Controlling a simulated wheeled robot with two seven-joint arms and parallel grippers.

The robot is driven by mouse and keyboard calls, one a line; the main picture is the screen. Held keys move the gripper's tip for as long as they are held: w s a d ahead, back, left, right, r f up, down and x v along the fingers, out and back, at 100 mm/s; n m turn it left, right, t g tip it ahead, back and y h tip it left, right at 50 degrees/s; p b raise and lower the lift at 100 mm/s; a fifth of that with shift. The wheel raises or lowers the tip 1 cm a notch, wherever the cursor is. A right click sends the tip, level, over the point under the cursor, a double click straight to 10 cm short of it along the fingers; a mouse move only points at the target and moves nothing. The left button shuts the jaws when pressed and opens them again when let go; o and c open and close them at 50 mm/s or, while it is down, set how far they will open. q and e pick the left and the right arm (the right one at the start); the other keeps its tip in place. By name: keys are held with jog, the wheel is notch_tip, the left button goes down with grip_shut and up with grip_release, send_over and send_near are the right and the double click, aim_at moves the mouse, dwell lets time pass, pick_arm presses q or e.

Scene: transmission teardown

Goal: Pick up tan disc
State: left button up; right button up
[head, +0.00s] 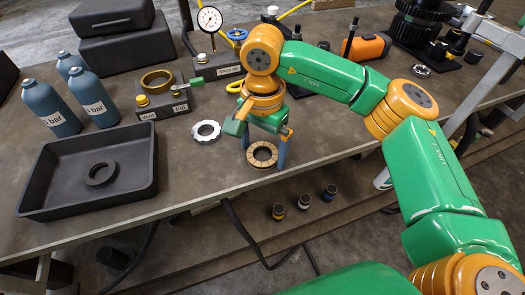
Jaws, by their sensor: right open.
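The tan disc (262,154) is a flat ring with a dark centre hole. It lies on the workbench near its front edge, below the middle of the head view. My right gripper (264,155) points down over the disc and is open. One blue-grey finger shows at the disc's left and the other at its right. I cannot tell whether either finger touches it. The wrist hides a little of the space above the disc. My left gripper is not in view.
A silver notched ring (206,131) lies just left of the disc. A black tray (60,195) holding a dark ring stands at front left. A labelled box with a brass ring (157,80), a dial gauge (210,20) and blue bottles (50,109) stand behind. The bench's front edge is close.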

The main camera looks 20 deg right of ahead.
jog(key=shift+w+f, duration=0.1)
jog(key=shift+w, duration=0.1)
jog(key=shift+s, duration=0.25)
jog(key=c, duration=1.1)
jog(key=shift+c, duration=1.2)
jog(key=shift+w, duration=0.15)
jog(key=shift+r, duration=0.2)
